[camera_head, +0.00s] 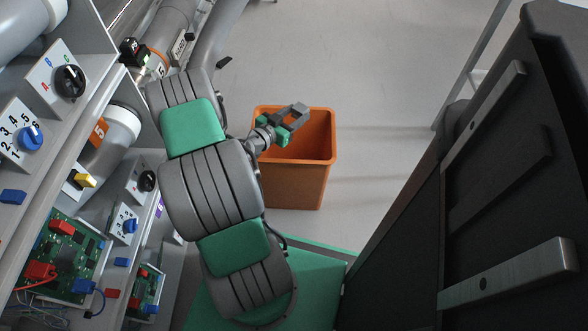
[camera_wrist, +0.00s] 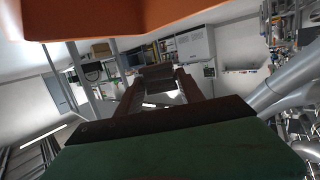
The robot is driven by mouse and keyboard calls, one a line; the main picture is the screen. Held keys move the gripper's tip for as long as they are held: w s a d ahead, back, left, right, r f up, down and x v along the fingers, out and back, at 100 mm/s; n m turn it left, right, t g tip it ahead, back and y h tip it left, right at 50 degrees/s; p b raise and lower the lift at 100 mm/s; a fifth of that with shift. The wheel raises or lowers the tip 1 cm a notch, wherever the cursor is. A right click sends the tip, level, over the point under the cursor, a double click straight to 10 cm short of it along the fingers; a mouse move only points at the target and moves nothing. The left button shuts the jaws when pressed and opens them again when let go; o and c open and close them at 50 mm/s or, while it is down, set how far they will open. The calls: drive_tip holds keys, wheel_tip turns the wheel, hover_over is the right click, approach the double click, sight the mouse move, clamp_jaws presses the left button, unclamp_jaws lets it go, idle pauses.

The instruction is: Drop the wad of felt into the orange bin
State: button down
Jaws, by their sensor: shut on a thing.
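The orange bin (camera_head: 290,185) stands open on the floor in the middle of the head view. Its orange wall (camera_wrist: 110,18) also fills the top of the wrist view. My gripper (camera_head: 295,113) is over the bin's opening, towards its far side. In the wrist view my gripper (camera_wrist: 158,82) has its two fingers apart along their length, with a small dark grey piece, seemingly the wad of felt (camera_wrist: 157,72), between the tips. The wad is hard to tell from the fingers in the head view.
A panel rack with knobs (camera_head: 70,82), circuit boards (camera_head: 65,262) and grey tubes (camera_head: 112,130) lines the left. A dark cabinet (camera_head: 500,180) stands at the right. The grey floor (camera_head: 370,70) around and beyond the bin is clear.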

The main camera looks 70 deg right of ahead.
wheel_tip(320, 180, down, 3)
drive_tip(key=shift+f+b, duration=0.1)
drive_tip(key=shift+b, duration=0.55)
drive_tip(key=c, duration=0.7)
unclamp_jaws()
drive_tip(key=shift+o, duration=0.2)
drive_tip(key=p+v, duration=0.2)
drive_tip(key=v, duration=0.6)
